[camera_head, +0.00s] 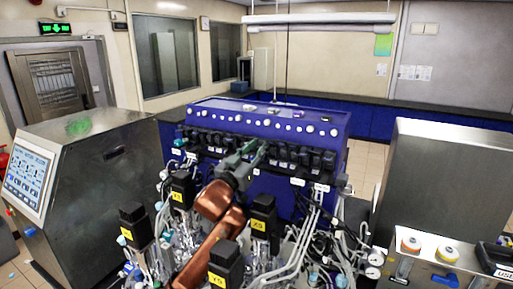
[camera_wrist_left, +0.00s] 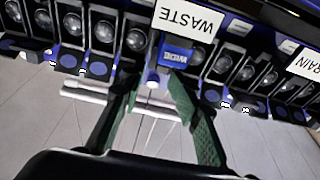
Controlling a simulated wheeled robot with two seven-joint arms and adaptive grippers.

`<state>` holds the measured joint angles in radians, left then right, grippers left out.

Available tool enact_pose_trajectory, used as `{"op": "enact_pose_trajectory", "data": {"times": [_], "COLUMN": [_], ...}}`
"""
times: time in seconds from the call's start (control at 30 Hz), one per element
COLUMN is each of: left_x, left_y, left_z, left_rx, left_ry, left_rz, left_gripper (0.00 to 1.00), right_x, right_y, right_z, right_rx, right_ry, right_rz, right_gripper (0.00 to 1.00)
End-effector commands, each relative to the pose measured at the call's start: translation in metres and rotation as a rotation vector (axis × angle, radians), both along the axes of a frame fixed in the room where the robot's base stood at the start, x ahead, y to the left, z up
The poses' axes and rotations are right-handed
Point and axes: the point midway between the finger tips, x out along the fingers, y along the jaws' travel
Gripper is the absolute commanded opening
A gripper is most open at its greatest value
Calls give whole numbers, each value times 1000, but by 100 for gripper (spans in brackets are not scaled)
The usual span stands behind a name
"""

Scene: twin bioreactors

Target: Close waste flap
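The blue bioreactor cabinet (camera_head: 300,122) carries a row of black flap units along its front. In the left wrist view, the WASTE label (camera_wrist_left: 188,20) appears upside down above a small blue part with white lettering (camera_wrist_left: 174,56), between round-knobbed units. I cannot tell for sure how far the waste flap is open. My left gripper (camera_head: 262,152) reaches up to this row. In the left wrist view, its green-padded fingers (camera_wrist_left: 164,72) are apart, with the blue part at their tips and pale tubing between them. I cannot tell whether they touch it. My right gripper is not in view.
Black motor heads with yellow labels (camera_head: 225,262), glass vessels and many tubes crowd the space below the row. A steel cabinet with a screen (camera_head: 28,180) stands left, another steel cabinet (camera_head: 447,185) right. Neighbouring flap units (camera_wrist_left: 243,72) sit close on both sides.

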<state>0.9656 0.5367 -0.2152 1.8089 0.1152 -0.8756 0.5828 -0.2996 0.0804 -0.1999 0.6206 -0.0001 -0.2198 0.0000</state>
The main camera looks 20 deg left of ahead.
Motion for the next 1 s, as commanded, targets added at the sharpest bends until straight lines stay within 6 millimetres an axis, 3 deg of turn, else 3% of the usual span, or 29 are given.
{"op": "enact_pose_trajectory", "data": {"times": [0.17,0.6,1.0], "left_x": [-1,-1,0], "left_y": [0,1,1], "left_z": [13,87,100], "left_rx": [0,-1,-1], "left_ry": [-8,-3,1], "left_rz": [-1,1,0], "left_gripper": [29,29,29], "right_x": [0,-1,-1], "right_y": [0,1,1], "right_z": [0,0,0], "right_rx": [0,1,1], "right_ry": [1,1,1], "right_rz": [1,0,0], "right_gripper": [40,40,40]}}
